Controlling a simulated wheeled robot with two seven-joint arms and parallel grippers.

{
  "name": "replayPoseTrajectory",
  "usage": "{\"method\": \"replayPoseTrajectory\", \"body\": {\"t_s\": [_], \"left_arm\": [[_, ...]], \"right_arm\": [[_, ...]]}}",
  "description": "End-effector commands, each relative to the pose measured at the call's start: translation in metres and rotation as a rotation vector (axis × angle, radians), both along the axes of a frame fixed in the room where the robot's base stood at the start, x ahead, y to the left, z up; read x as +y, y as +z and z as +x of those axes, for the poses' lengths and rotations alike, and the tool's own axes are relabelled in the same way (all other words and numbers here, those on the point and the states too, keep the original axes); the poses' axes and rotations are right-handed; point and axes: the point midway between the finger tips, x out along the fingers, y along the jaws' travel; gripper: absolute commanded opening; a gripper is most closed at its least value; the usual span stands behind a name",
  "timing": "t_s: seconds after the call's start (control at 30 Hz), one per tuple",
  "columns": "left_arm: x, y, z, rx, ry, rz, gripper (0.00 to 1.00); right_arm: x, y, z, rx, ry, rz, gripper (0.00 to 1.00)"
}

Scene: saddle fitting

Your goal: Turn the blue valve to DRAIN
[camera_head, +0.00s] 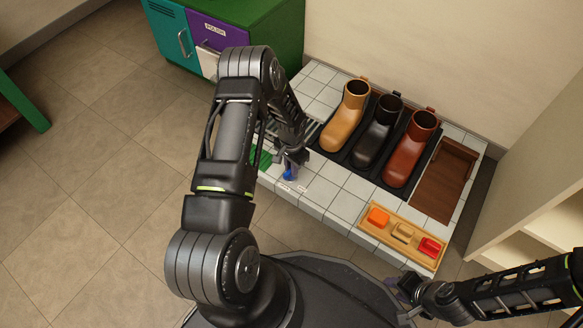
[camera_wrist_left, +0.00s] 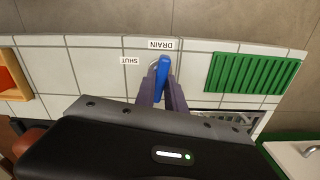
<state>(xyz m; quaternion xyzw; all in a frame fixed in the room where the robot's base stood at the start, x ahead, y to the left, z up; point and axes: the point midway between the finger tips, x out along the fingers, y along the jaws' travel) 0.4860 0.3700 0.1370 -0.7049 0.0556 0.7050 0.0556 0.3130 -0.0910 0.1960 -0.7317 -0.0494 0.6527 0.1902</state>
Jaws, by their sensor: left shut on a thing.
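The blue valve handle (camera_wrist_left: 163,72) stands at the counter's front edge in the left wrist view; it also shows in the head view (camera_head: 290,174). My left gripper (camera_wrist_left: 162,92) is shut on the handle, one finger on each side. The handle's free end points at the DRAIN label (camera_wrist_left: 161,44). The SHUT label (camera_wrist_left: 130,60) lies to the left of the handle in the left wrist view. The valve's base is mostly hidden by the fingers. My right gripper (camera_head: 401,298) is at the lower right of the head view, fingers apart and empty.
The tiled counter (camera_head: 322,190) carries a tan boot (camera_head: 345,118), a black boot (camera_head: 377,133) and a brown boot (camera_head: 408,150). A wooden tray (camera_head: 387,244) with small coloured pieces lies at the front right. A green ribbed pad (camera_wrist_left: 254,74) lies beside the valve.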

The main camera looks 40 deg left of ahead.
Motion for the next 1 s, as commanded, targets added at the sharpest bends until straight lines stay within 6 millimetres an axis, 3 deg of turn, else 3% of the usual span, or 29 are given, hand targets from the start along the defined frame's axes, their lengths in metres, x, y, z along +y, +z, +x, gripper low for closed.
{"method": "replayPoseTrajectory", "body": {"t_s": [0.33, 0.83, 0.87, 1.0], "left_arm": [[0.0002, 0.0, 0.0003, -0.001, 0.169, 0.001, 0.0], [-0.0002, 0.0001, 0.0005, -0.001, 0.197, 0.0, 0.0], [-0.0002, 0.0001, 0.0005, -0.001, 0.197, 0.0, 0.15], [-0.0002, 0.0001, 0.0004, -0.001, 0.196, 0.0, 0.27]], "right_arm": [[-0.0001, -0.0014, 0.0003, 0.0, 0.0, 0.0, 0.36], [-0.0001, -0.0014, 0.0003, 0.0, 0.0, 0.0, 0.36], [-0.0001, -0.0014, 0.0003, 0.0, 0.0, 0.0, 0.36], [-0.0001, -0.0014, 0.0002, 0.0, 0.0, 0.0, 0.36]]}}
